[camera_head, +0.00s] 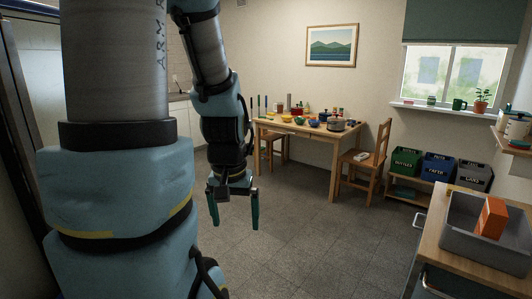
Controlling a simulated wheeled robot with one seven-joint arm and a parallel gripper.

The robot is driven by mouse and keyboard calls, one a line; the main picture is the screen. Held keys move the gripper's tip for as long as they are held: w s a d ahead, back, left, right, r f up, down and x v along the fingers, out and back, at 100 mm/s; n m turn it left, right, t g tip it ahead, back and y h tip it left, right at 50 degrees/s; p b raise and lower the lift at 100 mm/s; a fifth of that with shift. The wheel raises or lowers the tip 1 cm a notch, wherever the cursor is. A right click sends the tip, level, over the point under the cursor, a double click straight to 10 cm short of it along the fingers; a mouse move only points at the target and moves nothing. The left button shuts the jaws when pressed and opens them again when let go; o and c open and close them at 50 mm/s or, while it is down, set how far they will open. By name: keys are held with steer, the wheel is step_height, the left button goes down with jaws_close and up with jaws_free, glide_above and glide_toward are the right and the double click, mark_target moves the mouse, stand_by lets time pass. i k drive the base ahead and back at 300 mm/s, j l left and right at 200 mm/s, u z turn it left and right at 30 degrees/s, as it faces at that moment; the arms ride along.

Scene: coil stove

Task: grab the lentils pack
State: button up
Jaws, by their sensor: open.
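My gripper (234,224) hangs pointing down over the open floor, left of the picture's middle. Its two green-tipped fingers are apart with nothing between them. An upright, slightly tilted orange pack (491,217) stands in a grey bin (459,239) on the wooden counter at the lower right. Its label is too small to read, so I cannot tell whether it is the lentils pack. My gripper is far to the left of it and not touching it.
A wooden table (318,133) with pots and bowls stands at the back, with a chair (366,160) beside it. Green, blue and grey sorting bins (438,168) stand on a low shelf at the right. The grey floor (325,235) between is clear.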

mark_target(494, 217)
steer(key=i+l, duration=0.2)
steer(key=i, duration=0.35)
steer(key=i+z, duration=0.1)
steer(key=z, duration=0.75)
steer(key=i+z, duration=0.15)
steer(key=z, duration=0.3)
steer(key=i+j+z, duration=0.1)
steer(key=i+z, duration=0.15)
steer(key=i, duration=0.2)
